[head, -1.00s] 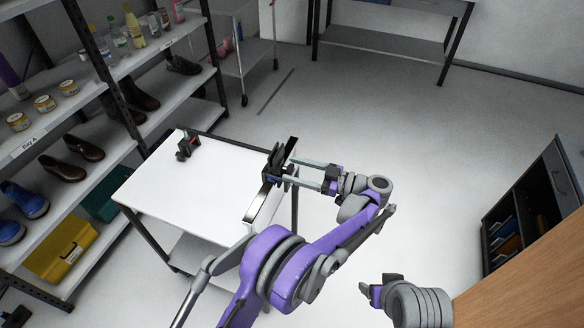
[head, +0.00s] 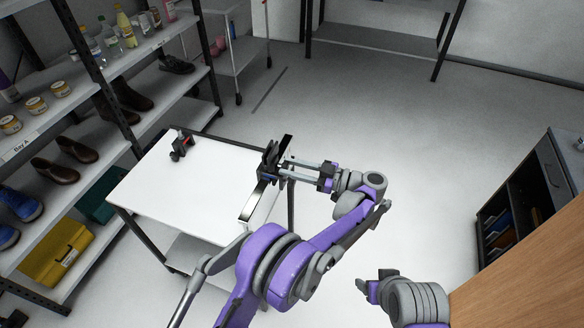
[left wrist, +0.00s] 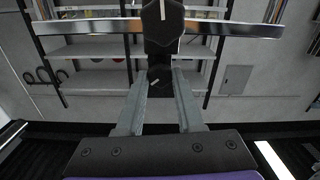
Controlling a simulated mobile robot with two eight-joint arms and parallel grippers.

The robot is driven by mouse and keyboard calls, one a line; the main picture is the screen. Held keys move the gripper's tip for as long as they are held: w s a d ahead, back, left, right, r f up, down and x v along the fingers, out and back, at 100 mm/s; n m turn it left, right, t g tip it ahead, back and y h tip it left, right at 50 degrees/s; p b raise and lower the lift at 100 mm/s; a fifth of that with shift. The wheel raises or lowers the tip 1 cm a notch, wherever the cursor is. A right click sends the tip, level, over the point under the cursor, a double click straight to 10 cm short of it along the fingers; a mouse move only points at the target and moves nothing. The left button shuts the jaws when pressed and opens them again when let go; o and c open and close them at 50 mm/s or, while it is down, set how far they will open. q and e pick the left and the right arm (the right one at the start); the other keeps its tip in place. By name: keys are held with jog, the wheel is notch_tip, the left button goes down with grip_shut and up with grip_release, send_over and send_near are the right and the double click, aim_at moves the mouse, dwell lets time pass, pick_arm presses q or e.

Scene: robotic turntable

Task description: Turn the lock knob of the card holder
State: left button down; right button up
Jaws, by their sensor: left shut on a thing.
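The card holder (head: 246,211) is a shiny metal strip with dark clamp parts, standing at the right edge of the white table. My left gripper (head: 284,168) reaches it from the right. In the left wrist view the strip (left wrist: 235,29) runs across the top, with a dark upright part carrying a white mark in front of it. Below, a small dark lock knob (left wrist: 160,76) with a white line sits between the fingertips of my left gripper (left wrist: 160,84), which are shut on it.
A small dark and red device (head: 181,145) stands on the white table (head: 185,195) at its far left corner. A shelf rack (head: 75,177) with shoes, jars and bottles is on the left. A dark cabinet (head: 548,170) stands at right. The floor between is clear.

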pick_arm(q)
jog(key=shift+n, duration=0.3)
jog(key=shift+s+f+n+b, duration=0.1)
jog(key=shift+f+n+b, duration=0.05)
jog(key=shift+n+b, duration=1.7)
jog(key=shift+n, duration=1.15)
jog(key=c, duration=0.5)
grip_release()
